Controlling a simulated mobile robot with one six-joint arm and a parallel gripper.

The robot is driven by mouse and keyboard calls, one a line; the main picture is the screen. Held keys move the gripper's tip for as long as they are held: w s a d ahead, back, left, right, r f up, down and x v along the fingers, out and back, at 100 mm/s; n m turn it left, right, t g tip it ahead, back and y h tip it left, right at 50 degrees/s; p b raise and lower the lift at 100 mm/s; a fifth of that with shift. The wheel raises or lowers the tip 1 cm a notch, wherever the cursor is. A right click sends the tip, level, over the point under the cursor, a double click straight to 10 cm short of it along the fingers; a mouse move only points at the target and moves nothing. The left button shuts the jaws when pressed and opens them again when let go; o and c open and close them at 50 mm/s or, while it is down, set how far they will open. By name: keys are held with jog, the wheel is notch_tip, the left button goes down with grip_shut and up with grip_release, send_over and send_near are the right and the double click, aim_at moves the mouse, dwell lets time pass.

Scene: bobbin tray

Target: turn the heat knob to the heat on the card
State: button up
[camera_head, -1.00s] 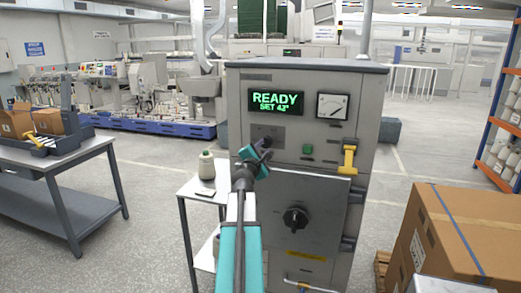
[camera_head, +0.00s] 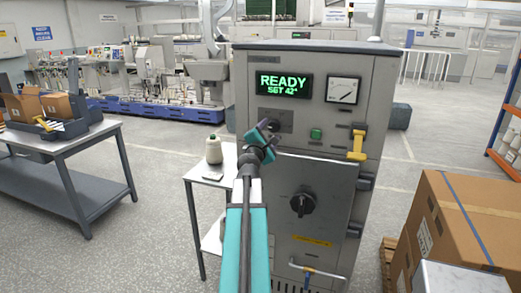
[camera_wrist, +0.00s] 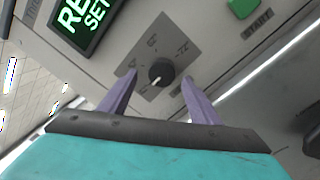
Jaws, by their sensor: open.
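The heat knob (camera_wrist: 162,72) is a small dark round knob with a pale pointer line, on a grey plate with small marks around it too blurred to read. In the head view the knob (camera_head: 274,118) is partly hidden by my gripper. My gripper (camera_wrist: 158,82) is open, with one purple finger on each side of the knob and gaps visible on both sides. My gripper (camera_head: 266,130) also shows in front of the panel in the head view. The green display (camera_head: 284,85) reads "READY SET 42°". I cannot make out a card with a heat on it.
The grey cabinet also has a dial gauge (camera_head: 342,90), a green start button (camera_head: 316,133), a yellow handle (camera_head: 357,144) and a larger black knob (camera_head: 302,203) below. A small side table (camera_head: 196,176) with a bottle (camera_head: 214,149) stands left. Cardboard boxes (camera_head: 450,230) stand right.

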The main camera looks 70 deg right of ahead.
jog(key=a+f+b, duration=0.1)
jog(key=a+b, duration=0.2)
jog(key=a, duration=0.4)
jog(key=shift+s+a+f, duration=0.2)
jog(key=shift+s+a, duration=0.15)
jog(key=shift+s, duration=0.1)
jog(key=a+b, duration=0.2)
jog(key=b, duration=0.5)
jog(key=shift+f, duration=0.1)
jog(key=a+b, duration=0.1)
jog(key=b, duration=0.1)
jog(key=a+b, duration=0.1)
jog(key=b, duration=0.1)
jog(key=shift+s+a, duration=0.2)
jog(key=shift+a, duration=0.1)
jog(key=shift+a, duration=0.1)
dwell(0.4)
